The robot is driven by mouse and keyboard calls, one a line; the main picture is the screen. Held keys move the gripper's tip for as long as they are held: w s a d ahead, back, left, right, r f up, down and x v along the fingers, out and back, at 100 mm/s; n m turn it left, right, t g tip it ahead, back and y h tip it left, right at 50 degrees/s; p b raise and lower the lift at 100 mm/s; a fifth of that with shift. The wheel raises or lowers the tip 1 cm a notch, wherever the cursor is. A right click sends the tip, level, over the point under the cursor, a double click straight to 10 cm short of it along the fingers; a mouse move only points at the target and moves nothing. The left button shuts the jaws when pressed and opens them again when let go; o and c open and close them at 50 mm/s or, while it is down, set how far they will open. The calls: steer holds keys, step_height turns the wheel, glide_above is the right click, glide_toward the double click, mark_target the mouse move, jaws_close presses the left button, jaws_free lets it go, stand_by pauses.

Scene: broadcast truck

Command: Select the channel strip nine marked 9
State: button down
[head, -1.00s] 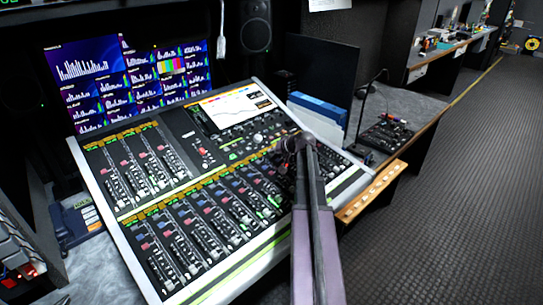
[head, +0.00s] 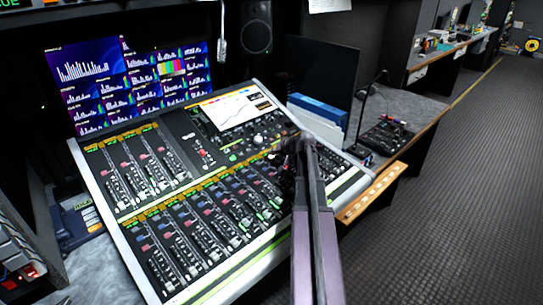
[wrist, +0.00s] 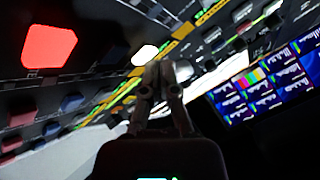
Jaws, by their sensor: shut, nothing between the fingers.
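The mixing console (head: 128,231) has two banks of channel strips with faders and coloured caps. The strip numbers are too small to read, so I cannot tell which strip is marked 9. In the head view my arm stands over the right end of the lower bank and hides the strips there. My gripper (wrist: 160,72) is shut and empty in the wrist view, its tips close to the console face. A white lit button (wrist: 145,54) is just beside the tips. A red lit button (wrist: 48,46) is at the upper left. I cannot tell whether the tips touch anything.
The console screen (head: 236,108) is lit above the strips. Monitors (head: 120,85) stand behind. A blue binder (head: 318,112) and a small black panel with a gooseneck (head: 388,135) are right of the console. The floor at right is clear.

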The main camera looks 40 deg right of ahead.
mark_target(274, 160)
steer(key=shift+s+r+p, duration=0.1)
steer(key=shift+r+p, duration=0.2)
steer(key=shift+r, duration=0.2)
steer(key=r+p, duration=0.5)
steer(key=shift+s, duration=0.35)
stand_by(1.1)
